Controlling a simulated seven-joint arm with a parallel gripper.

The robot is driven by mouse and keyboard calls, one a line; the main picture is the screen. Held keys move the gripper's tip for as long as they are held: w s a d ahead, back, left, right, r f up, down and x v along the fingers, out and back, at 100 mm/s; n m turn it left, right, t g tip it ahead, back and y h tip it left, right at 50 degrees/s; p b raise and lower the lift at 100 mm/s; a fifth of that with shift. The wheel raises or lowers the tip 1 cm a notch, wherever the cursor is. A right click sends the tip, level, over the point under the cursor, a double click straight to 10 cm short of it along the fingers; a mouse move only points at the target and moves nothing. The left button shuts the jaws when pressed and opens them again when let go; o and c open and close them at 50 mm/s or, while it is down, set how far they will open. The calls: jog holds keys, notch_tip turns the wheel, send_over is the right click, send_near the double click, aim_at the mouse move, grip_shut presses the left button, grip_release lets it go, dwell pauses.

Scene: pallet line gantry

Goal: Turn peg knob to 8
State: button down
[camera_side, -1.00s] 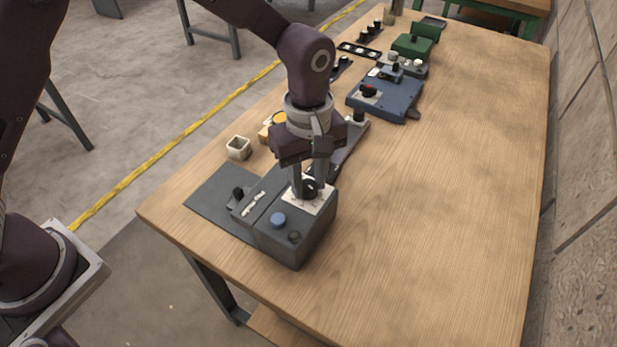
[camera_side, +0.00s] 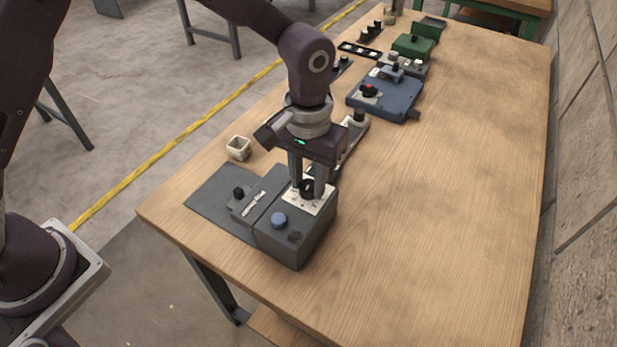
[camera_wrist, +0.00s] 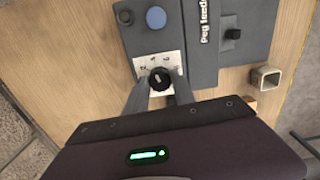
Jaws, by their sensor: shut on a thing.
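The peg knob (camera_side: 307,186) is black and round. It stands on a white dial plate (camera_side: 323,201) on top of a grey box (camera_side: 312,231). My gripper (camera_side: 308,187) points down from above, shut on the knob with one finger on either side. In the wrist view, the knob (camera_wrist: 160,79) shows a pale pointer mark between my fingers (camera_wrist: 161,81). A few small marks show on the dial plate (camera_wrist: 146,66), too small to read surely, and part of the plate is hidden by the fingers.
The box also has a blue button (camera_side: 278,220), a small dark knob (camera_side: 294,237) and a side panel with a black switch (camera_side: 238,193).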

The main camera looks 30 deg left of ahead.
jog(key=m, duration=0.4)
jog(key=shift+w+r+m, duration=0.1)
jog(key=shift+m, duration=0.2)
jog(key=m, duration=0.3)
jog(key=shift+m, duration=0.4)
jog(key=m, duration=0.4)
jog(key=shift+m, duration=2.1)
jog(key=c, duration=1.1)
grip_release()
jog(key=shift+o, duration=0.2)
